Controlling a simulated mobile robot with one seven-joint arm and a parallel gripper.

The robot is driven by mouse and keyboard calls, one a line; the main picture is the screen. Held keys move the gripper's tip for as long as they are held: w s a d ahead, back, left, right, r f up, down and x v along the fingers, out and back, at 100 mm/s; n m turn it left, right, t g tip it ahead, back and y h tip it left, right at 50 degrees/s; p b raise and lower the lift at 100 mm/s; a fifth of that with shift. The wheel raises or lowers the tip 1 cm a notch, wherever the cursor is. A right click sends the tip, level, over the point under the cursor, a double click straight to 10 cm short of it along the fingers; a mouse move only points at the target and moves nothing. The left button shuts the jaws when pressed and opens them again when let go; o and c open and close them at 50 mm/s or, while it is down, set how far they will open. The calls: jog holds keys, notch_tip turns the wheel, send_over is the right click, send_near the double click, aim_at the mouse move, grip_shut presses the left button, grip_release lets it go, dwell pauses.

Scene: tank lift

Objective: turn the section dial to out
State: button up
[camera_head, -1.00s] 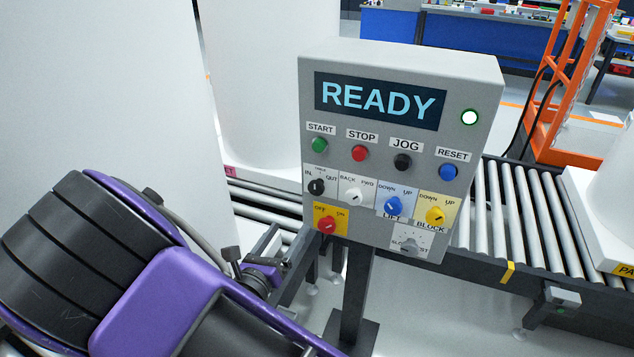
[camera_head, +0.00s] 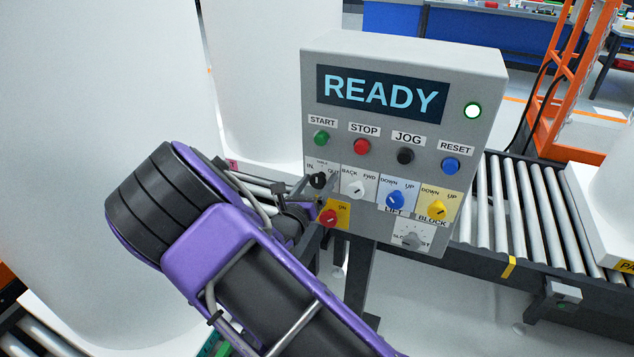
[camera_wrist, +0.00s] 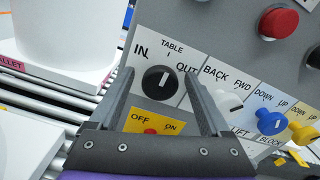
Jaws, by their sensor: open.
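The black IN/OUT dial (camera_head: 318,180), with a small label above it that reads TABLE in the wrist view, is at the left of the upper dial row on the grey control panel (camera_head: 400,60). In the wrist view the dial (camera_wrist: 159,82) shows a short white mark towards its upper right; its exact setting is hard to tell. My gripper (camera_wrist: 157,76) is open, with one finger on either side of the dial. I cannot tell whether the fingers touch it. In the head view my arm partly hides the gripper and the panel's lower left.
The red OFF/ON dial (camera_head: 328,217) sits just below, and the white BACK/FWD dial (camera_head: 356,188) sits close to the right. Blue and yellow dials are further right. A roller conveyor (camera_head: 500,205) and white tanks stand around the panel.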

grip_shut()
dwell(0.4)
jog(key=shift+m, duration=0.3)
jog(key=m+b, duration=0.2)
jog(key=m, duration=0.1)
jog(key=shift+f, duration=0.15)
jog(key=m+b, duration=0.2)
jog(key=m, duration=0.1)
jog(key=shift+b, duration=0.4)
jog(key=m+b, duration=0.3)
jog(key=shift+f, duration=0.1)
jog(key=shift+m+b, duration=1.1)
jog(key=shift+b, duration=0.15)
jog(key=shift+r, duration=0.25)
